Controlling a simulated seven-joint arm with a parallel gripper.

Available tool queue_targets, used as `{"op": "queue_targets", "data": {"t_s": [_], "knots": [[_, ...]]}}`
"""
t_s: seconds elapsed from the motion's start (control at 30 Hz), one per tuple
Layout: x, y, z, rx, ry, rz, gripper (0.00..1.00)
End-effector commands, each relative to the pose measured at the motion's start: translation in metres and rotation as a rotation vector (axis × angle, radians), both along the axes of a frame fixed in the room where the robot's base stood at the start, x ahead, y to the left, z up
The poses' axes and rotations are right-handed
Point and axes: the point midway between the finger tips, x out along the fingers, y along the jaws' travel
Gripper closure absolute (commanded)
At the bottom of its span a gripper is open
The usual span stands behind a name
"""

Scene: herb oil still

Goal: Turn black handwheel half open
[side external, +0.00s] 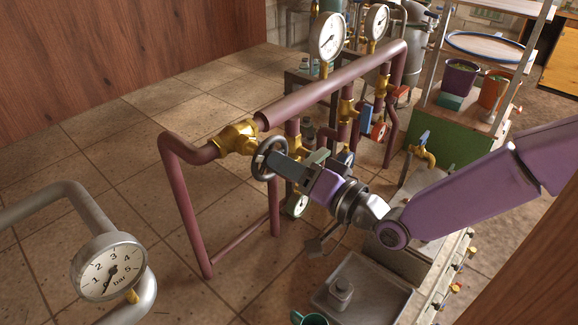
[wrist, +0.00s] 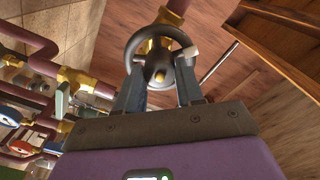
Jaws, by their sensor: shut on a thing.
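The black handwheel (side external: 257,160) sits on a brass valve (side external: 237,138) in the dark red pipework, in the middle of the side external view. In the wrist view the handwheel (wrist: 134,43) shows as a dark ring with spokes around a brass hub, with a pale knob (wrist: 190,52) at its right edge. My gripper (side external: 282,162) reaches it from the right and is shut on it. In the wrist view the two fingers of my gripper (wrist: 160,75) lie either side of the hub. The exact contact at the fingertips is partly hidden.
A grey pipe with a bar gauge (side external: 108,267) stands at the front left. More gauges (side external: 328,37), brass valves and a blue handle (side external: 365,118) are behind. A grey tray (side external: 355,300) with a small bottle lies below my arm. The tiled floor at left is clear.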

Motion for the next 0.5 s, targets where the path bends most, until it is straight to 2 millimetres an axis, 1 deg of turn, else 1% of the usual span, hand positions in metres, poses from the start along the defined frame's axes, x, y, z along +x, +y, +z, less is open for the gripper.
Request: {"op": "queue_targets", "data": {"t_s": [0.27,0.5], "knots": [[-0.0003,0.0003,0.0003,-0.141,-0.140,0.001,0.94],[-0.0003,0.0003,0.0007,-0.302,-0.302,0.000,0.94]]}}
